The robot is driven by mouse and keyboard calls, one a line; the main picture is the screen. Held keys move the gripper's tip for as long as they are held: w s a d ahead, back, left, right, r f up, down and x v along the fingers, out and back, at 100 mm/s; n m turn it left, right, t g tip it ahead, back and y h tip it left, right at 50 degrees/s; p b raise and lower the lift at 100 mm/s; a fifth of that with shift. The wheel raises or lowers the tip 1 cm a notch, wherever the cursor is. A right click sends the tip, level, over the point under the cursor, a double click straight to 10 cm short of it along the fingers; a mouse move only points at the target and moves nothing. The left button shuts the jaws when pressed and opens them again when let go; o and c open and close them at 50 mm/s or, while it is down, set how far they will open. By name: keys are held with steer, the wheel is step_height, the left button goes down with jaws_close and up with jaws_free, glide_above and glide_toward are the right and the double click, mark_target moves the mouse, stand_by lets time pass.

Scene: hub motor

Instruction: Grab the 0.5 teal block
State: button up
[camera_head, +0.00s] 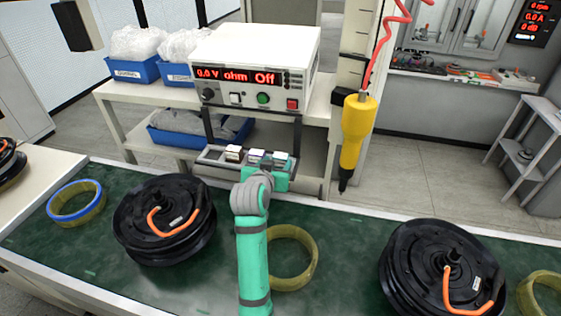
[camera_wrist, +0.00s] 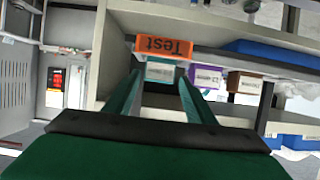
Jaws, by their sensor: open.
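The teal block (camera_wrist: 160,72), with a pale label face, sits in the small rack under the meter. In the wrist view it shows between the tips of my open gripper (camera_wrist: 159,80), with one finger on each side. I cannot tell whether the fingers touch it. In the head view the teal block (camera_head: 281,158) is at the right end of the row, partly hidden by my gripper (camera_head: 270,170). A purple block (camera_wrist: 205,77) and a brown block (camera_wrist: 245,84) stand beside it; their label text is too small to read.
An orange "Test" sign (camera_wrist: 163,46) is close by the teal block. The meter (camera_head: 256,62) stands above the rack (camera_head: 209,155). A yellow tool (camera_head: 356,130) hangs to the right. Black hub motors (camera_head: 165,220) and yellow rings lie on the green bench.

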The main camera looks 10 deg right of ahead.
mark_target(279, 159)
steer(key=shift+x, duration=2.65)
steer(key=shift+d+r, duration=0.1)
steer(key=shift+r, duration=0.1)
steer(key=c, duration=1)
